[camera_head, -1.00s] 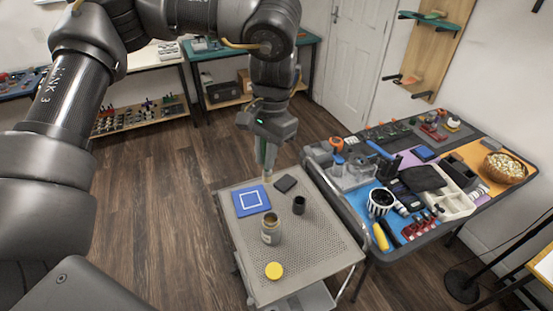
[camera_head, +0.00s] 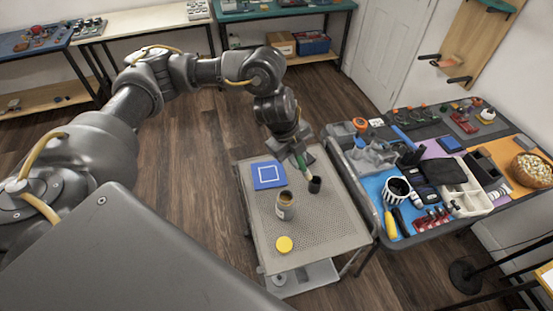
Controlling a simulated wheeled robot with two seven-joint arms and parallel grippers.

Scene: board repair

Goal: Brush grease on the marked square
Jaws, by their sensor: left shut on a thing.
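My left gripper (camera_head: 300,157) is shut on a green-handled brush (camera_head: 304,166) and holds it bristles down over the cart's far right part. The pale bristle tip is just left of a small black cup (camera_head: 315,185); I cannot tell whether they touch. A blue board (camera_head: 257,183) with a white marked square (camera_head: 268,174) lies flat on the cart, left of the brush. An open glass jar (camera_head: 284,207) with brownish contents stands in front of the board. A yellow lid (camera_head: 284,244) lies near the cart's front. My right gripper is not in view.
The perforated grey cart top (camera_head: 325,228) is clear at its front right. A crowded workbench (camera_head: 412,237) with tools, trays and a striped cup (camera_head: 397,190) stands close on the right. Open wooden floor lies left of the cart.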

